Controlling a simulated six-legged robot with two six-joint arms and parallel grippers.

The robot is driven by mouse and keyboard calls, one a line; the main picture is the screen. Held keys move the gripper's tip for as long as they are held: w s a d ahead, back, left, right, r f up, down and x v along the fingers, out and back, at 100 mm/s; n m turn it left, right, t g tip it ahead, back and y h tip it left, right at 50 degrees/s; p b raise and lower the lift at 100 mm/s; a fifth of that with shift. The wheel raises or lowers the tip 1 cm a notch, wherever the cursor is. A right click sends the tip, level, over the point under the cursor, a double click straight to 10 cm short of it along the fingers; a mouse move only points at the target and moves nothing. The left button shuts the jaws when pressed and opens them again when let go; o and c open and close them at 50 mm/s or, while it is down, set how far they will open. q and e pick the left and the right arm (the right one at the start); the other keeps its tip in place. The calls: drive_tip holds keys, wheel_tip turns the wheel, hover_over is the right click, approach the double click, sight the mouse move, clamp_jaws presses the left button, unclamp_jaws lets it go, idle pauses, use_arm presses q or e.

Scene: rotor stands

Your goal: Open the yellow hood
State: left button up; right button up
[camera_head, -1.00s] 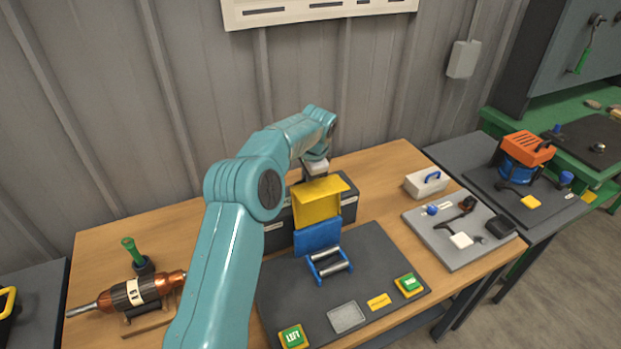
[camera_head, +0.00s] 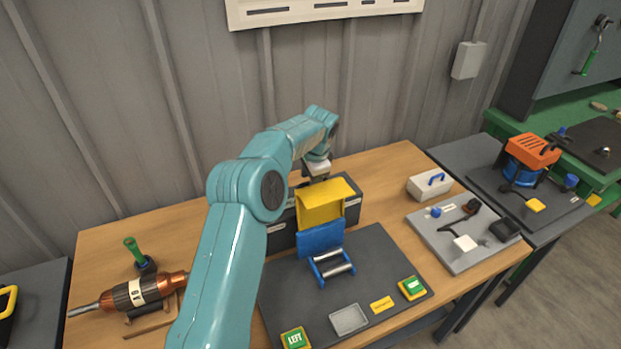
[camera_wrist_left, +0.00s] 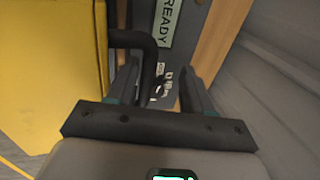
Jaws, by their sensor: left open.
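The yellow hood (camera_head: 322,208) stands raised behind the blue stand (camera_head: 320,238), its hollow inner side facing the head camera. In the left wrist view the hood (camera_wrist_left: 50,75) fills the left side, with a black bent handle (camera_wrist_left: 140,40) coming off it. My left gripper (camera_head: 317,178) is at the back of the hood, and its fingertips are hidden in the head view. In the left wrist view the left gripper (camera_wrist_left: 158,88) is open, with the handle's bar running down between its fingers. I cannot tell if they touch. My right gripper is out of view.
A dark mat (camera_head: 380,270) carries the stand, a grey tray (camera_head: 349,319) and green-yellow buttons. A dark box (camera_head: 280,228) stands behind the hood. A copper rotor (camera_head: 135,293) lies left; a grey board (camera_head: 465,240) with parts lies right. The wall is close behind.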

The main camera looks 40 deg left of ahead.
use_arm(q)
drive_tip(key=v, duration=0.5)
drive_tip(key=shift+d+r, duration=0.1)
drive_tip(key=shift+r, duration=0.1)
drive_tip(key=shift+s+d+r, duration=0.1)
drive_tip(key=shift+d+r, duration=0.05)
drive_tip(key=shift+r, duration=0.15)
drive_tip(key=shift+f, duration=0.1)
